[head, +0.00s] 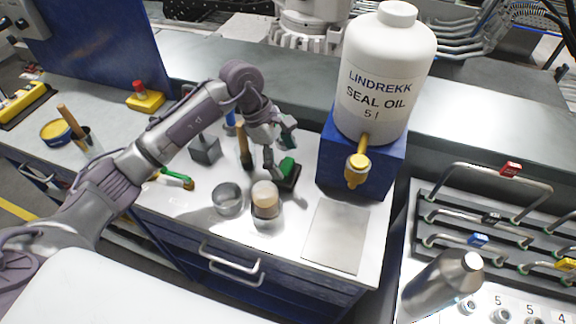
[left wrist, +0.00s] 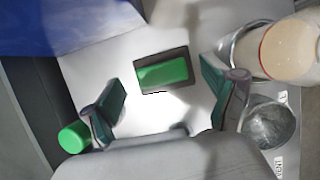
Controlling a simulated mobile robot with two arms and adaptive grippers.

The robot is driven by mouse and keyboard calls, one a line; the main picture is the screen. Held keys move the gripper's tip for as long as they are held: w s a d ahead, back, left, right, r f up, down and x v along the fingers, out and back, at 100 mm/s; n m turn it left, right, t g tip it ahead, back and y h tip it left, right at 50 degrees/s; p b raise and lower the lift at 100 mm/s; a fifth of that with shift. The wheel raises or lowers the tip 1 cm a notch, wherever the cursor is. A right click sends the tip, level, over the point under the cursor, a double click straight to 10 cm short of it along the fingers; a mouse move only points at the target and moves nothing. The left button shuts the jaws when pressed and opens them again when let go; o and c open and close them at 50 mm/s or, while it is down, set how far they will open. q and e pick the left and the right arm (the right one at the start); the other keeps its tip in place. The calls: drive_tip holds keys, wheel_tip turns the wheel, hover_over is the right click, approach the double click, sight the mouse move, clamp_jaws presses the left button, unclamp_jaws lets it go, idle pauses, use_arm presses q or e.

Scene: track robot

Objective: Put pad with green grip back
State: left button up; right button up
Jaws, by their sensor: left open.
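The pad with green grip (head: 287,168) is a dark rectangular block with a green top piece. It sits on the light worktop, behind the beige-topped cup. In the left wrist view the pad (left wrist: 163,74) lies flat, ahead of and between my fingers. My left gripper (head: 280,152) is open, with its fingers spread and nothing between them. It is just above and beside the pad in the head view and partly covers it. My left gripper's green-padded fingertips (left wrist: 163,98) also show in the left wrist view, apart from the pad. My right gripper is not in view.
A metal cup (head: 227,198) and a beige-topped cup (head: 265,197) stand close in front of the pad. A white seal oil bottle (head: 385,80) rests on a blue stand (head: 360,160) to the right. A bare grey plate (head: 337,236) lies at front right.

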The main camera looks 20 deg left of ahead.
use_arm(q)
drive_tip(key=b+v, duration=0.1)
drive_tip(key=v, duration=0.8)
drive_tip(key=shift+b, duration=0.4)
